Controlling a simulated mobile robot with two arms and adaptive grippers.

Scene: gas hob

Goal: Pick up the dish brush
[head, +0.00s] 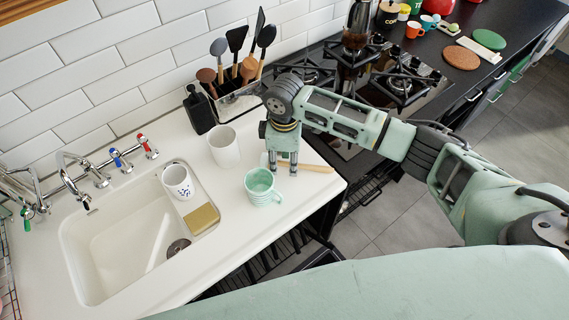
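The dish brush (316,168) lies on the white counter near its right end. Its pale wooden handle points right, and its other end is partly hidden behind my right gripper. My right gripper (283,171) points down at the brush, with its two fingers visibly apart. The fingertips are close to the counter on either side of a gap over the brush; I cannot tell whether they touch it. My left gripper is not in view.
A mint mug (262,188) stands just in front-left of my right gripper, and a white mug (224,147) further left. A utensil holder (238,104) is behind. The sink (120,235) is left, with a patterned cup (179,182) at its edge. The gas hob (385,85) is right.

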